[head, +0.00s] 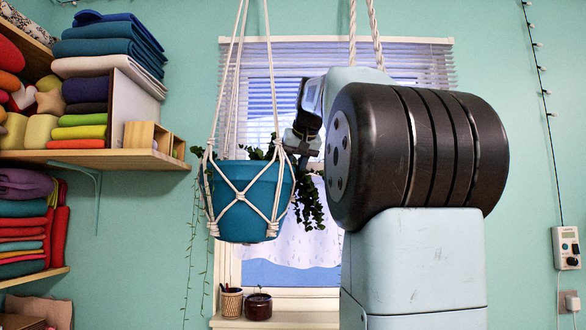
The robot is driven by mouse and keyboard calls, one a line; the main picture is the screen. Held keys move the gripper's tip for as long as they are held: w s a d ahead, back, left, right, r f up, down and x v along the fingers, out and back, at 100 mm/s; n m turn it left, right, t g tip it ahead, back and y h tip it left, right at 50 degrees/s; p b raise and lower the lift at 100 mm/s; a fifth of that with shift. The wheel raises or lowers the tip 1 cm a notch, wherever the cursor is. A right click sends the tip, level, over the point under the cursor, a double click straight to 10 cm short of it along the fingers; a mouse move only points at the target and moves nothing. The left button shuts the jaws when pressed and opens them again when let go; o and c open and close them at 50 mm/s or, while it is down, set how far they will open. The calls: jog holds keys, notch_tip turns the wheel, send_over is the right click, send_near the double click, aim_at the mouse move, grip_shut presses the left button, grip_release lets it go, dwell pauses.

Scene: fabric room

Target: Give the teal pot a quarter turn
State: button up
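The teal pot (247,203) hangs upright in a white macrame rope hanger (240,80) left of the middle of the head view, in front of the window. A green trailing plant (308,203) grows in it and spills over its right side. My gripper (300,145) is at the right of the pot, by the rim and the right-hand rope. My arm hides part of it, and leaves and rope overlap its end. I cannot tell whether its fingers are open or shut, or whether they touch the pot or rope.
Wooden shelves (120,158) with folded fabrics stand at the left. A window with blinds (410,65) is behind. A woven cup (231,302) and a dark red pot (258,306) stand on the sill (290,320) below. A wall-mounted control box (566,247) is at the far right.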

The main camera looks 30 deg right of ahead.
jog(key=shift+c, duration=0.2)
grip_shut()
dwell(1.1)
